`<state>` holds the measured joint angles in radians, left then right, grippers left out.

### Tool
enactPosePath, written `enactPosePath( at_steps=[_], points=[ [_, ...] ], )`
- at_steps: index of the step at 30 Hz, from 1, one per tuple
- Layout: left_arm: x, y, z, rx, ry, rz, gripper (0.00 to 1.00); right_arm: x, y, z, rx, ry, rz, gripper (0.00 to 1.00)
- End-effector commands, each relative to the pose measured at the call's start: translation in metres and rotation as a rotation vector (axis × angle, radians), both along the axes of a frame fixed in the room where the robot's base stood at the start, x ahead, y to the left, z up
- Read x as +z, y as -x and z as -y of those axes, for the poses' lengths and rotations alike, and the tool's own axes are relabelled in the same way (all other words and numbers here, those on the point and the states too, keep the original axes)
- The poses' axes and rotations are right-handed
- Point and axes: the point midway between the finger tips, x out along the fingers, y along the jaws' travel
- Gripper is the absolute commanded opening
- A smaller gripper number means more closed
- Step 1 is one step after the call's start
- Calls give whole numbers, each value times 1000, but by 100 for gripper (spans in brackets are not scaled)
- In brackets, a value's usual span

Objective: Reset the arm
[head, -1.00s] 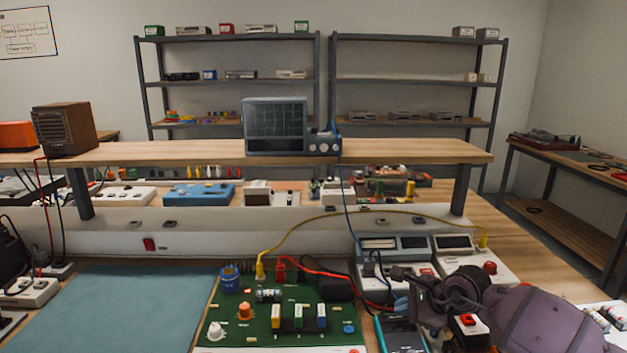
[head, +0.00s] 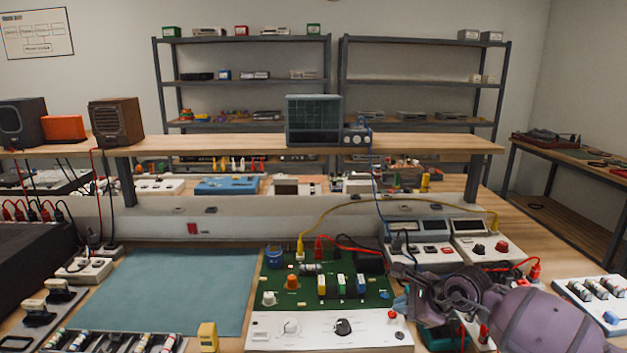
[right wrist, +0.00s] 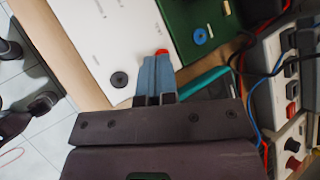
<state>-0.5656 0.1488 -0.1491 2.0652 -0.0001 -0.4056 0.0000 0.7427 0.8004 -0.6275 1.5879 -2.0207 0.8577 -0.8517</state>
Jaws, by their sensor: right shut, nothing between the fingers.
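My right arm, purple and dark grey, comes in from the lower right in the head view. My right gripper (head: 401,303) points left beside the right edge of the green circuit board (head: 378,297). In the right wrist view its blue fingers (right wrist: 154,77) are together with nothing between them. They show over the white front panel (right wrist: 108,48) of the board, close to a red knob. I cannot tell the height of the fingertips above it. My left arm and gripper are not in view.
White meters (head: 424,252) with cables stand behind my right wrist. A teal device (head: 437,338) lies partly hidden under it. A teal mat (head: 175,290) left of the board is mostly clear.

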Motion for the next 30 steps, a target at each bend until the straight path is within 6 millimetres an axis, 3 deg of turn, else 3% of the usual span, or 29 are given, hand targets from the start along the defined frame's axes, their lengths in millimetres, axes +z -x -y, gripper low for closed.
enactPosePath(
  at_steps=[5, 12, 18, 23, 26, 30],
  points=[
    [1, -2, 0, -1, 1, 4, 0, 33, -2, -28, -107, -329, -54, 0],
    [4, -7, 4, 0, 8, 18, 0, 101, 3, -69, -221, -864, -210, 0],
    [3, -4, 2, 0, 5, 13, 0, 130, 20, -78, -384, -1396, -500, 0],
    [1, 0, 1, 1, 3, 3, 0, 124, 34, -64, -572, -1798, -784, 0],
    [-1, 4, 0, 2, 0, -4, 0, 105, 46, -47, -722, -2033, -976, 0],
    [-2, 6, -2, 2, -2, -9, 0, 65, 69, -22, -962, -2333, -1235, 0]
  ],
)
